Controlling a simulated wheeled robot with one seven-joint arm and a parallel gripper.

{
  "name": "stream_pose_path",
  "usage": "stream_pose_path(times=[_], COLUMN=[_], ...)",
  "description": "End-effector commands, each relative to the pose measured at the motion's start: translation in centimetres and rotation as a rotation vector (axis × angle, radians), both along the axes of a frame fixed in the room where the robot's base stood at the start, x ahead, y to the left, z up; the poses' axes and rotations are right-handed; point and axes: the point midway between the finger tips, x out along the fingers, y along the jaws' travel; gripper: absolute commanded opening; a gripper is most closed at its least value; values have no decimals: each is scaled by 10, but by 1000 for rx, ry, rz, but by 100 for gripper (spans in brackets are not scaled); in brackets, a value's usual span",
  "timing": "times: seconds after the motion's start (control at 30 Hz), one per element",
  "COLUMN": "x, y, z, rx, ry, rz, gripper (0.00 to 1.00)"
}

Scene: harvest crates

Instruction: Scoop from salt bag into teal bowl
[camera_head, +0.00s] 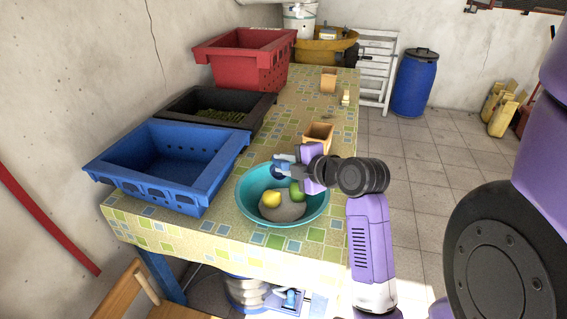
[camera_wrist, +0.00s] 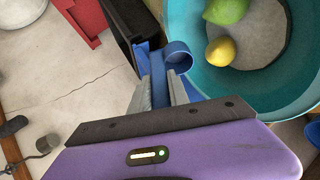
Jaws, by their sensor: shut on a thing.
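The teal bowl (camera_head: 247,203) stands near the front right of the table. A yellow lemon (camera_head: 271,200), a green fruit (camera_head: 297,190) and a grey patch or heap (camera_head: 285,212) show in it. The bowl also fills the upper right of the wrist view (camera_wrist: 193,72). My gripper (camera_head: 284,164) is over the bowl's far side. In the wrist view my gripper (camera_wrist: 162,84) is shut on a small blue scoop (camera_wrist: 178,56), whose round cup shows beside the bowl's rim; its contents cannot be told. I cannot make out a clear salt bag.
An open tan box or bag (camera_head: 318,134) stands just behind the bowl. A blue crate (camera_head: 200,188), a dark crate (camera_head: 252,117) and a red crate (camera_head: 238,72) line the table's left side. A smaller tan container (camera_head: 328,80) stands farther back. The far middle tabletop is mostly clear.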

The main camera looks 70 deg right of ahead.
Motion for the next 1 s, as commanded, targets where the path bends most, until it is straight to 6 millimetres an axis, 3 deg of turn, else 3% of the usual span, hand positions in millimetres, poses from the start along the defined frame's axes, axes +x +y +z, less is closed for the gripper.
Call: stream_pose_path(times=[0.17,0.67,1.0], x=[0,0,0], y=[0,0,0], z=[5,49,50], rx=[0,-2,0], ry=[0,0,0], rz=[0,-1,0], gripper=[0,0,0])
